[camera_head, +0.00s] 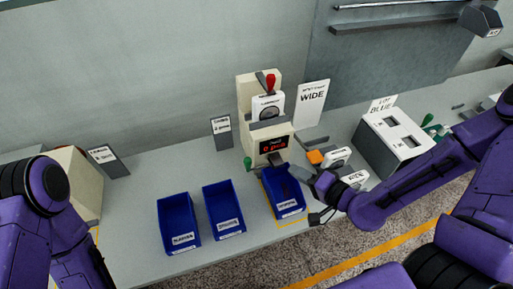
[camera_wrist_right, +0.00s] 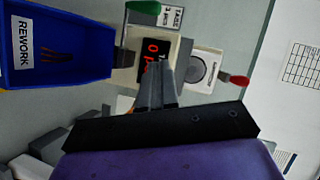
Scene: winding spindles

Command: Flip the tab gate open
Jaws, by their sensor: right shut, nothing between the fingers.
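A cream winding machine (camera_head: 245,95) stands against the back wall, with a red-lit display (camera_head: 273,145) on its front. It has a red-knobbed lever (camera_head: 270,82) on top and a green-knobbed lever (camera_head: 248,162) at lower left. In the right wrist view the green handle (camera_wrist_right: 143,8) and red knob (camera_wrist_right: 238,80) also show. I cannot tell for sure which part is the tab gate. My right gripper (camera_head: 280,162) is shut and empty, just below the display; its fingers (camera_wrist_right: 155,68) partly cover the display in the wrist view. Contact is unclear. My left gripper is out of view.
A blue bin marked REWORK (camera_wrist_right: 55,75) holds a few dark strands and sits just below the right gripper. Two other blue bins (camera_head: 178,222) (camera_head: 222,210) stand to its left.

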